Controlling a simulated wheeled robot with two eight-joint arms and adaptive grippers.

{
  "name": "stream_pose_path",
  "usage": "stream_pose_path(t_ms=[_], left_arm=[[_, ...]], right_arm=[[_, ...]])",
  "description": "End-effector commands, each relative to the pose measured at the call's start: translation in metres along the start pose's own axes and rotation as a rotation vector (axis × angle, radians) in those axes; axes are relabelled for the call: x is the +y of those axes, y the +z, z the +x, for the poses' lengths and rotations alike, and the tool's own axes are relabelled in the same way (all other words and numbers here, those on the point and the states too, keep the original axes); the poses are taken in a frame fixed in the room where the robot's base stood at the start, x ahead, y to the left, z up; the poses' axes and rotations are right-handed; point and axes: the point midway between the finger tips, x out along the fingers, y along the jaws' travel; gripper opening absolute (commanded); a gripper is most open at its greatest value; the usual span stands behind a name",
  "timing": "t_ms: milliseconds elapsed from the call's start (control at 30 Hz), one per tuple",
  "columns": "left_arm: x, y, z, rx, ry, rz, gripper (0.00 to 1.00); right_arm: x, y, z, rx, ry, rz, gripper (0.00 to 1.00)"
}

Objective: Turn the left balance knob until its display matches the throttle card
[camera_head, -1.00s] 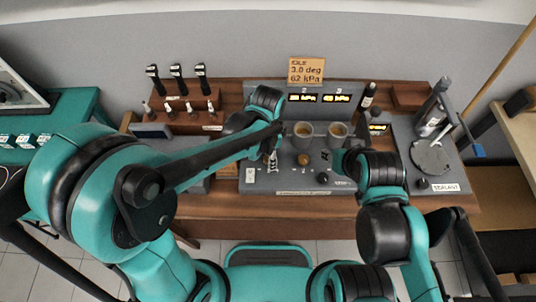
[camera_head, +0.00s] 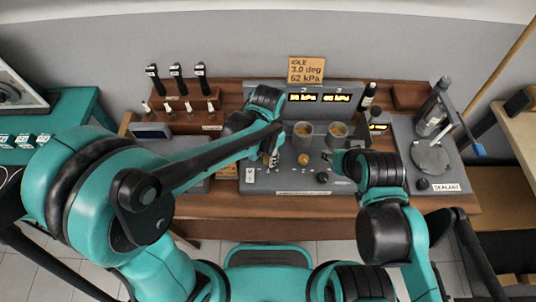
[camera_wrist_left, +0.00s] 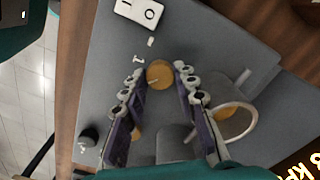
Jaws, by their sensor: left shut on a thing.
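The throttle card (camera_head: 306,69) stands upright behind the console and reads IDLE, 3.0 deg, 62 kPa. Two lit displays, marked 2 (camera_head: 302,97) and 3 (camera_head: 336,97), show kPa values too small to read surely. The left display is hidden behind my left arm in the head view. My left gripper (camera_head: 270,160) is down at the console's left part. In the left wrist view its fingers (camera_wrist_left: 160,75) are closed around the left brass knob (camera_wrist_left: 160,73), beside a mark 1. My right gripper (camera_head: 338,158) hangs over the console's right side; its fingers are unclear.
A middle brass knob (camera_head: 304,160) and a black knob (camera_head: 323,177) sit close to my left gripper. A sealant stand (camera_head: 430,158) is at right, and a rack of black-handled tools (camera_head: 180,105) at left.

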Motion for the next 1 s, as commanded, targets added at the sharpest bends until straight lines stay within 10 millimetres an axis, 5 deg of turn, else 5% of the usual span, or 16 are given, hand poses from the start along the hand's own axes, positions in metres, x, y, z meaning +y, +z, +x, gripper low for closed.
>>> stream_pose_path(t_ms=[400, 867, 900, 1000], left_arm=[[0.0004, 0.0001, 0.0003, 0.0, 0.0, -0.178, 0.0], [0.0004, 0.0001, 0.0002, 0.0, 0.0, -0.196, 0.0], [0.0004, 0.0001, 0.0002, 0.0, 0.0, -0.196, 0.31], [0.0004, 0.0001, 0.0002, 0.0, 0.0, -0.196, 0.49]], right_arm=[[0.0, 0.001, 0.0014, 0.0, 0.0, 0.0, 0.4], [0.0, 0.001, 0.0015, 0.0, 0.0, 0.0, 0.4], [0.0, 0.001, 0.0015, 0.0, 0.0, 0.0, 0.4], [0.0, 0.001, 0.0015, 0.0, 0.0, 0.0, 0.4]])
